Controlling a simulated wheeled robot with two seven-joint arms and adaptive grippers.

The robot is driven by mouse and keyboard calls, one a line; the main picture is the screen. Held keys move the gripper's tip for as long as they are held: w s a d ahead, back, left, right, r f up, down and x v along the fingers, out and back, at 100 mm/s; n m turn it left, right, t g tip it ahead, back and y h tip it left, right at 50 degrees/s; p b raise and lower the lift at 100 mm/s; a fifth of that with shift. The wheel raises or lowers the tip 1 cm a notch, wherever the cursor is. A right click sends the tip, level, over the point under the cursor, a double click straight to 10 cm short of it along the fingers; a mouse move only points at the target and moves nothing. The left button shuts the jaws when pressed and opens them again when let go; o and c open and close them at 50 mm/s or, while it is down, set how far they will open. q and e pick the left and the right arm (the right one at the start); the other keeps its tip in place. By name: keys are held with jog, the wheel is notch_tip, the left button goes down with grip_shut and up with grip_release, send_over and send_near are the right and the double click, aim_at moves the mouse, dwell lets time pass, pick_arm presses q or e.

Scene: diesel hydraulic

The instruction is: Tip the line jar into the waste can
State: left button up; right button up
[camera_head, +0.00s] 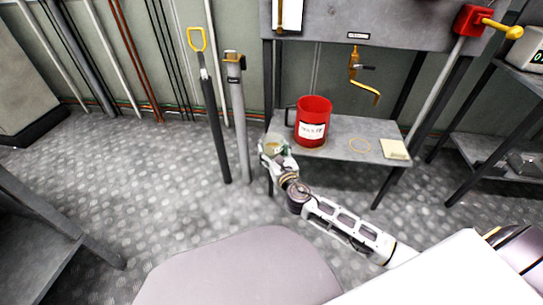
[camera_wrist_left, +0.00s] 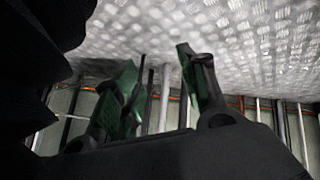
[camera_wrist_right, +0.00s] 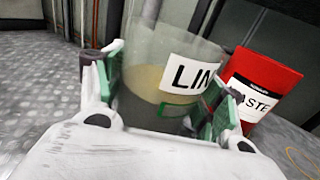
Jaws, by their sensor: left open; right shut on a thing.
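The line jar (camera_wrist_right: 150,60) is clear, holds a yellowish liquid over a darker layer, and has a white label reading "LIN". My right gripper (camera_wrist_right: 165,110) is shut on it, with green pads at both sides. In the head view the jar (camera_head: 274,142) shows small at the shelf's left end, just left of the can. The red waste can (camera_head: 313,120) stands on the shelf, open at the top, with a handle on its left. It also shows in the right wrist view (camera_wrist_right: 262,85), right of the jar. My left gripper (camera_wrist_left: 160,90) is open and empty, only in its wrist view.
The grey shelf (camera_head: 345,150) also bears a yellow ring (camera_head: 360,145) and a pale pad (camera_head: 394,149). A brass crank (camera_head: 360,75) hangs above it. Two upright poles (camera_head: 238,115) stand left of the shelf. The patterned floor (camera_head: 130,180) at left is clear.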

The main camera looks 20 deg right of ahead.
jog(key=w+d+r+m+h+p, duration=0.1)
jog(key=w+d+r+h+p, duration=0.15)
jog(key=w+d+r, duration=0.35)
jog(key=w+d+r+m+h+p, duration=0.1)
jog(key=w+d+r+p, duration=0.25)
jog(key=d+r, duration=0.45)
pick_arm(q)
notch_tip(320, 180, up, 9)
jog(key=s+a+g+y, duration=0.1)
jog(key=a+g, duration=0.1)
jog(key=shift+s+a+r+m+y, duration=0.2)
jog(key=shift+a+m+y, duration=0.1)
jog(key=shift+a+y, duration=0.1)
pick_arm(e)
jog(key=w+d+f+m+g+h, duration=0.1)
jog(key=w+d+f+h, duration=0.1)
jog(key=d, duration=1.1)
jog(key=shift+w+d+m, duration=0.25)
jog(key=shift+w+m, duration=0.05)
jog(key=shift+w, duration=0.1)
pick_arm(q)
jog(key=shift+d+f, duration=0.15)
jog(key=shift+f, duration=0.1)
pick_arm(e)
jog(key=shift+f, duration=0.25)
